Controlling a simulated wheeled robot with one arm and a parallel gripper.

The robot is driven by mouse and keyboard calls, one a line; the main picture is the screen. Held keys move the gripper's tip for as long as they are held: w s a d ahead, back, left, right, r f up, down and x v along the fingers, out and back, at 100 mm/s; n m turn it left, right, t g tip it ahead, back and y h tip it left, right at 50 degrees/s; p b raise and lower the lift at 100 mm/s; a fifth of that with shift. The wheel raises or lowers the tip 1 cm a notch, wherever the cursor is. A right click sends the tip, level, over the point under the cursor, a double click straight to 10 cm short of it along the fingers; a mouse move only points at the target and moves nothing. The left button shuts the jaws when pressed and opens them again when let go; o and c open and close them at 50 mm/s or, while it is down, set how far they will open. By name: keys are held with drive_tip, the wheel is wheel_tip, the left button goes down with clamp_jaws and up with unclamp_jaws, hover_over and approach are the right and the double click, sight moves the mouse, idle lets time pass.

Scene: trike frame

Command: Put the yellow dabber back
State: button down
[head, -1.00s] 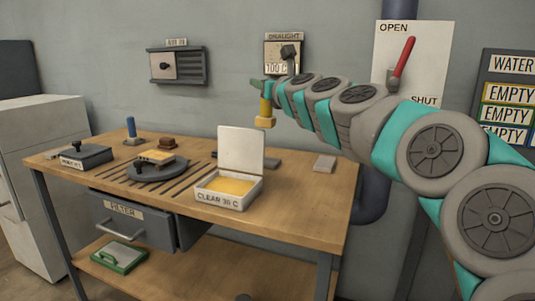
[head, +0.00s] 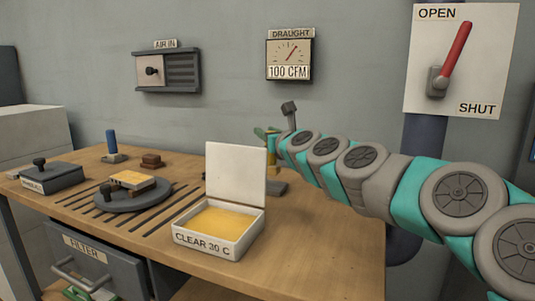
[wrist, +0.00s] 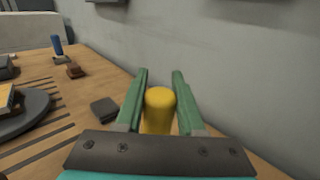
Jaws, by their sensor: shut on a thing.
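The yellow dabber (head: 271,162) is upright in my gripper (head: 266,134), behind and to the right of the box's raised lid in the head view. Its yellow rounded top (wrist: 159,108) shows between the two green fingers of my gripper (wrist: 159,88) in the wrist view. The fingers are shut on it. A dark flat pad (wrist: 105,110) lies on the bench left of the fingers in the wrist view. The dabber's lower end is largely hidden, so I cannot tell whether it touches the bench or pad.
An open white box (head: 217,246) labelled CLEAR 30 C stands at the bench front (head: 320,255). A blue dabber (head: 112,142), a brown block (head: 151,161) and a dark turntable (head: 130,199) are further left. A wall lever (head: 456,50) is above my arm.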

drive_tip(key=shift+f, duration=2.1)
drive_tip(key=shift+b, duration=0.3)
drive_tip(key=shift+f, duration=0.2)
drive_tip(key=c, duration=0.5)
unclamp_jaws()
drive_tip(key=v, duration=1.2)
drive_tip(key=shift+r, duration=0.2)
